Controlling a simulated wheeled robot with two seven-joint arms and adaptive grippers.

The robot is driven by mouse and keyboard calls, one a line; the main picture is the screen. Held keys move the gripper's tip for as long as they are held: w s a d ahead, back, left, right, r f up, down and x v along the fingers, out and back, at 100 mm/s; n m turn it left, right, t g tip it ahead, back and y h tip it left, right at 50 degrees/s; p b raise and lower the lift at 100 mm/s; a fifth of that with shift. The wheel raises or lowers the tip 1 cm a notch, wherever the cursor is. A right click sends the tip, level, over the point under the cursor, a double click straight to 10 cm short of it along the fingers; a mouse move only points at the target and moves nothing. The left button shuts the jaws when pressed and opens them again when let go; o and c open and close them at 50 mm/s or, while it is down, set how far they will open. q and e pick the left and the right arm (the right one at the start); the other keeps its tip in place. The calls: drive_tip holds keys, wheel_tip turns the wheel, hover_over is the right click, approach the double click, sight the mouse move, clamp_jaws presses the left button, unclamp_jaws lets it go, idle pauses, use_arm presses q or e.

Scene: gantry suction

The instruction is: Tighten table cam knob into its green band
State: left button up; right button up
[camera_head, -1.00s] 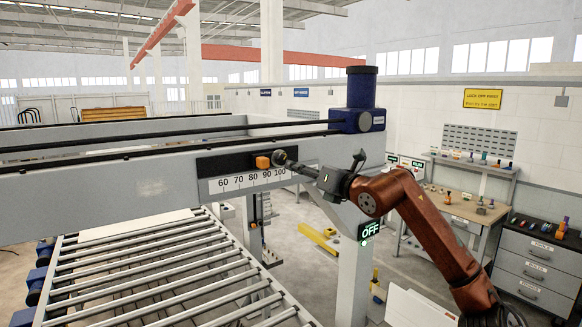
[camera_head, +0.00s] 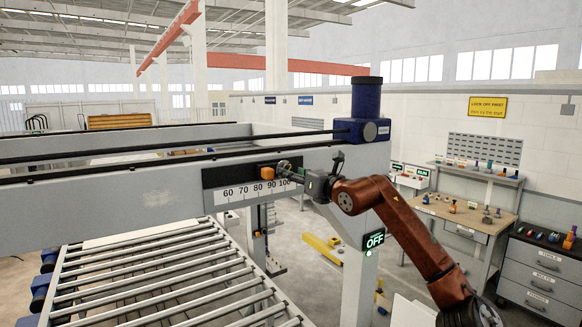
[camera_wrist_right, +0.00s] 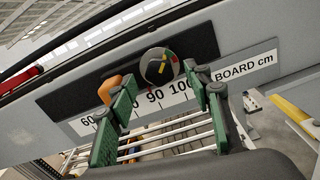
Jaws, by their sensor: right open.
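The cam knob (camera_wrist_right: 158,68) is a dark round knob on the black panel above the ruler scale. In the right wrist view its face carries a yellow bar and red and green marks; I cannot tell exactly where the bar points in relation to the green. In the head view the knob (camera_head: 284,168) is small and partly hidden by the gripper. My right gripper (camera_wrist_right: 160,80) is open, its green-padded fingers apart on either side of the knob in the picture. Contact is not clear. The right gripper (camera_head: 296,174) comes from the right in the head view. My left gripper is not visible.
An orange block (camera_head: 267,173) sits just left of the knob. The scale (camera_head: 255,188) runs below on the grey beam (camera_head: 120,198). A sign reading OFF (camera_head: 374,239) is on the post. A roller conveyor (camera_head: 165,275) lies below; a workbench (camera_head: 465,215) stands at right.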

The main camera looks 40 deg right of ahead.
drive_tip(key=shift+w+d+p, duration=0.1)
drive_tip(key=shift+w+p, duration=0.2)
drive_tip(key=shift+w, duration=0.65)
